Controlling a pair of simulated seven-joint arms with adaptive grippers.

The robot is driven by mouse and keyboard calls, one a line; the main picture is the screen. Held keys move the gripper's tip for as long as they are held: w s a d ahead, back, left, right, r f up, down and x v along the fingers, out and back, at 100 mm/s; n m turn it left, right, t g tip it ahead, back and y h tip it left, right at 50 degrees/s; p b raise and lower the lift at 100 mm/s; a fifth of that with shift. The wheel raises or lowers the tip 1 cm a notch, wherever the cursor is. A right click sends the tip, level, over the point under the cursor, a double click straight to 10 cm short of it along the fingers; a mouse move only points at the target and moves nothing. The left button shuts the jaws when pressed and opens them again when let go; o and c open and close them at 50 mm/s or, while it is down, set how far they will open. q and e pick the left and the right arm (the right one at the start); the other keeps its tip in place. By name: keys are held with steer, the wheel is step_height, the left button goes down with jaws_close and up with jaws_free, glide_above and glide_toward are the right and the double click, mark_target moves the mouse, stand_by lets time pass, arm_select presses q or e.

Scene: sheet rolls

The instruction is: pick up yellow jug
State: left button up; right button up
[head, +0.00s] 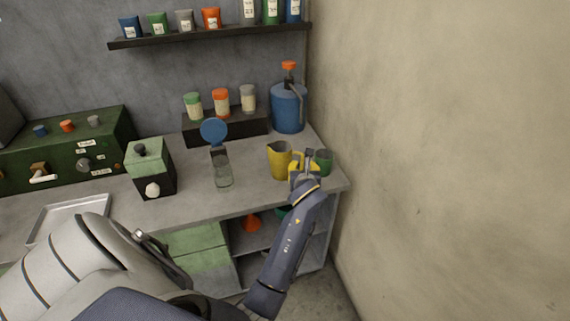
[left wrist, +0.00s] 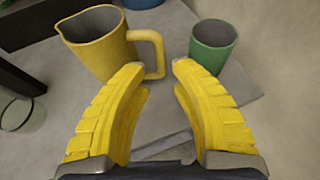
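The yellow jug (head: 279,160) stands upright on the grey counter near its right end. It also shows in the left wrist view (left wrist: 97,48), with its spout to the left and its handle (left wrist: 158,52) to the right. My left gripper (head: 303,168) is beside the jug on its handle side. In the left wrist view its yellow fingers (left wrist: 158,72) are spread apart and empty. The handle's lower end lies near the left fingertip, and I cannot tell whether they touch. My right gripper is not in view.
A green cup (left wrist: 212,47) stands just right of the handle, close to the right finger. A blue canister (head: 288,108) stands behind the jug. A clear container with a blue lid (head: 214,131) is to the left. The wall (head: 450,150) bounds the right.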

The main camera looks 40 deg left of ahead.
mark_target(302, 162)
arm_select(q)
steer(key=shift+x, duration=3.15)
jaws_close()
steer(key=shift+r, duration=0.1)
